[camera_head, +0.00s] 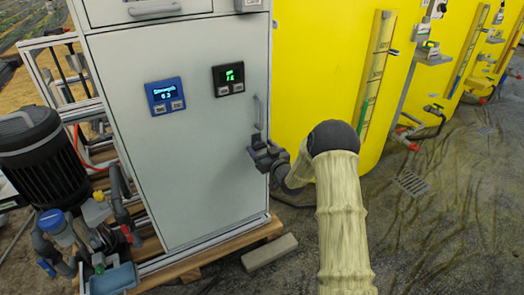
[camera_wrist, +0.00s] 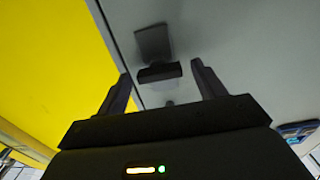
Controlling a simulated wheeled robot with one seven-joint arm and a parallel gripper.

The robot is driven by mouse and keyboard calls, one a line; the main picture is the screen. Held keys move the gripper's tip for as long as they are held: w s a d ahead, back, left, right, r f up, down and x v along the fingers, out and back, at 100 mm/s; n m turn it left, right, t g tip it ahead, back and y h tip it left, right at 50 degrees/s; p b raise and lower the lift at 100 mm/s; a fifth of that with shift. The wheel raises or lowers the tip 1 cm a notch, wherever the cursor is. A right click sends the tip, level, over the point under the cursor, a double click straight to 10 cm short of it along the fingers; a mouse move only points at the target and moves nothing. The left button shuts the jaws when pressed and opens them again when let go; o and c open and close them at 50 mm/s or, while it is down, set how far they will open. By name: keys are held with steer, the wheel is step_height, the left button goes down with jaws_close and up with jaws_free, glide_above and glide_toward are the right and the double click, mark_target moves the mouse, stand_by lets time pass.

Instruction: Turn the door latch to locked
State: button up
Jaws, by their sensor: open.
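The grey cabinet door (camera_head: 195,150) is closed in the head view. My gripper (camera_head: 262,153) is at the door's right edge, just below a slim vertical handle (camera_head: 258,112). In the wrist view, a dark latch (camera_wrist: 158,72) with a flat plate stands out from the grey door face. The latch lies ahead of my open fingers (camera_wrist: 163,90), roughly between them, and nothing is held. Whether either finger touches the latch cannot be told. In the head view my gripper appears to hide the latch.
A blue display (camera_head: 165,96) and a black display (camera_head: 229,78) sit on the door. Yellow tanks (camera_head: 320,60) stand close on the right. A concrete block (camera_head: 270,252) lies on the floor by the wooden pallet (camera_head: 185,265). A black pump (camera_head: 42,160) is on the left.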

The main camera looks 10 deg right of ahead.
steer(key=c, duration=1)
